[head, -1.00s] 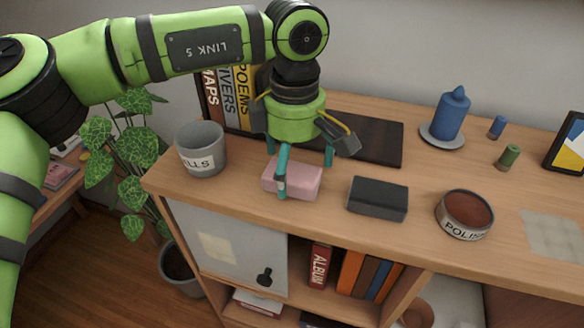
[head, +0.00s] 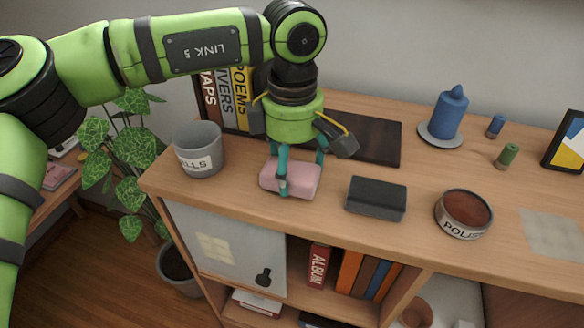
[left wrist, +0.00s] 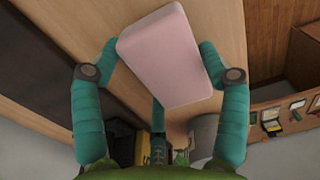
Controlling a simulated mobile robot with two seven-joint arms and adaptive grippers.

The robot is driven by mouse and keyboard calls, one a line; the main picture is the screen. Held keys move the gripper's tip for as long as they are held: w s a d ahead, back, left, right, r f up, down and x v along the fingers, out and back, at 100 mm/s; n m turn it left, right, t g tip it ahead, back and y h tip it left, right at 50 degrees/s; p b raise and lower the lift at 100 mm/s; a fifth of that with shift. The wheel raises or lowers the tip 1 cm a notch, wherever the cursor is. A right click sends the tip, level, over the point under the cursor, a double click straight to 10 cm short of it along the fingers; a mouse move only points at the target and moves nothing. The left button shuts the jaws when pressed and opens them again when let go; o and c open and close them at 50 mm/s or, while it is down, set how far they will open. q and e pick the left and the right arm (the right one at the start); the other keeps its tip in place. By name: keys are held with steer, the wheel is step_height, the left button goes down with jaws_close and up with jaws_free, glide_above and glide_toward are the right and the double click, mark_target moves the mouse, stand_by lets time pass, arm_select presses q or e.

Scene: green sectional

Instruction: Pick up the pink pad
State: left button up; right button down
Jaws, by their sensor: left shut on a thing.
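The pink pad (head: 296,176) is a rounded block at the front of the wooden cabinet top, between the grey cup and the dark block. My left gripper (head: 298,172) comes down over it from above, with its teal fingers shut on the pad's sides. In the left wrist view the pad (left wrist: 168,55) lies between the fingers of the gripper (left wrist: 165,75). Whether the pad has left the wood is hard to tell. My right gripper is not in view.
A grey cup (head: 198,150) stands left of the pad and a dark block (head: 376,198) lies right of it. A polish tin (head: 464,214) is farther right. Behind are books (head: 226,105), a dark flat board (head: 375,138) and a blue candle (head: 449,112) on a dish.

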mark_target(308, 164)
arm_select(q)
steer(key=shift+r, duration=0.4)
steer(key=r, duration=0.1)
steer(key=d+r+b, duration=0.2)
steer(key=r, duration=0.1)
steer(key=shift+w+d, duration=0.15)
steer(key=shift+d, duration=0.1)
steer(key=w+d+r+p, duration=0.2)
steer(key=d+r, duration=0.3)
steer(key=d, duration=0.4)
steer(key=shift+r+p, duration=0.35)
steer(key=o, duration=0.3)
steer(key=c, duration=0.3)
steer(key=shift+c, duration=0.2)
